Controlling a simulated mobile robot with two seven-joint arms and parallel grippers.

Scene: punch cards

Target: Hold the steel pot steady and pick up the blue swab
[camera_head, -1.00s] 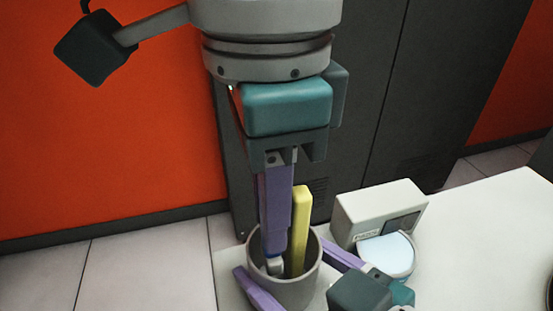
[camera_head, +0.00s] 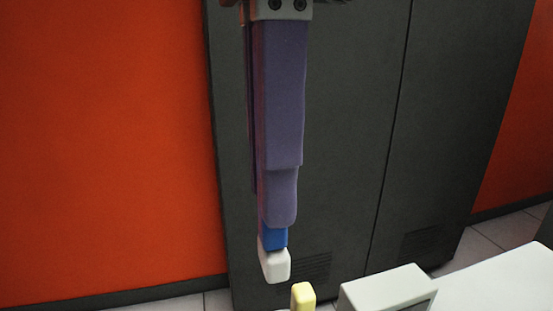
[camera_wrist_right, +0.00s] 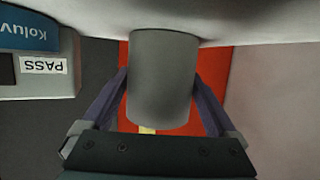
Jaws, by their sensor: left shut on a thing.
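My left gripper (camera_head: 277,222) is shut on the blue swab (camera_head: 274,238) and points straight down. The swab's blue part and white end (camera_head: 275,266) stick out below the fingers, with the rest hidden. It hangs clear in the air, to the left of and above the tip of a yellow stick (camera_head: 303,297). The steel pot (camera_wrist_right: 161,80), a grey cylinder, shows in the right wrist view, inverted there. My right gripper (camera_wrist_right: 161,75) has one finger on each side of the pot, apparently touching its walls. The pot is out of the head view.
A pale box (camera_head: 388,292) stands on the white table (camera_head: 500,285); its PASS label (camera_wrist_right: 43,66) shows in the right wrist view. A dark cabinet (camera_head: 340,130) and an orange wall (camera_head: 100,140) are behind. The yellow stick (camera_wrist_right: 147,130) shows at the pot's mouth.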

